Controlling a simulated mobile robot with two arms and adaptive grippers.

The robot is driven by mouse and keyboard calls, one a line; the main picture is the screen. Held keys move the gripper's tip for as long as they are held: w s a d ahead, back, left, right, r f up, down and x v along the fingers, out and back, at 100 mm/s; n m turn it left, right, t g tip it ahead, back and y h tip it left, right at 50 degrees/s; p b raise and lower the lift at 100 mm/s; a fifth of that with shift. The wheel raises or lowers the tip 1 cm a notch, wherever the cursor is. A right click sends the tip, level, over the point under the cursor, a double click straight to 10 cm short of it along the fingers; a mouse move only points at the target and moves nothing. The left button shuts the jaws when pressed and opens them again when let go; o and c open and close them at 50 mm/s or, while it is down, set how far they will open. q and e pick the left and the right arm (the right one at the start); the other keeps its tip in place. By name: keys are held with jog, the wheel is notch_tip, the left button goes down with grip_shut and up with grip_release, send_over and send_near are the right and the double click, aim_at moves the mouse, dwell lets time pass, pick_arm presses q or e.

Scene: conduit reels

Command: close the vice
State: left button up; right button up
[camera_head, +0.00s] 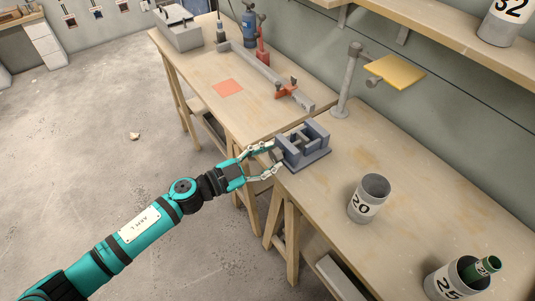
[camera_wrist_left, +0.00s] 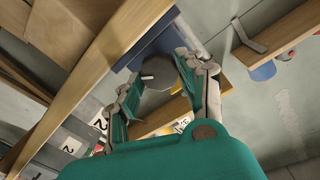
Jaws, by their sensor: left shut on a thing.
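The blue-grey vice (camera_head: 316,157) sits on the bench near its left edge, with a gap visible between its upright jaws. My left gripper (camera_head: 272,159) reaches in from the left at the vice's near end. In the left wrist view the fingers (camera_wrist_left: 158,72) stand on both sides of a round dark grey vice knob (camera_wrist_left: 155,76) and are shut on it. The vice body lies just beyond, partly hidden by the knob and fingers. My right gripper is not in view.
On the bench stand a grey cup marked 20 (camera_head: 368,198), a cup marked 25 (camera_head: 446,281) holding a green bottle, and a post with a yellow plate (camera_head: 394,71). The farther bench holds a long rail with a red clamp (camera_head: 286,90) and an orange square (camera_head: 227,88).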

pick_arm(q)
jog(key=m+p, duration=0.1)
jog(key=m, duration=0.1)
jog(key=shift+r+m, duration=0.1)
jog(key=shift+m, duration=0.3)
jog(key=m, duration=0.3)
jog(key=shift+s+y+p, duration=0.1)
jog(key=shift+y+p, duration=0.2)
jog(key=m, duration=0.3)
jog(key=shift+d, duration=0.1)
jog(key=m, duration=0.5)
jog(key=m+t, duration=0.1)
jog(key=m, duration=0.1)
jog(key=shift+f+y+b, duration=0.25)
jog(key=shift+y+b, duration=0.05)
jog(key=shift+b, duration=0.05)
jog(key=shift+m+b, duration=0.35)
jog(key=shift+m, duration=0.85)
jog(key=m+b, duration=0.1)
jog(key=m, duration=0.3)
jog(key=shift+f+t, duration=0.15)
jog(key=shift+t, duration=0.15)
jog(key=shift+m+b, duration=0.75)
jog(key=shift+m, duration=1.15)
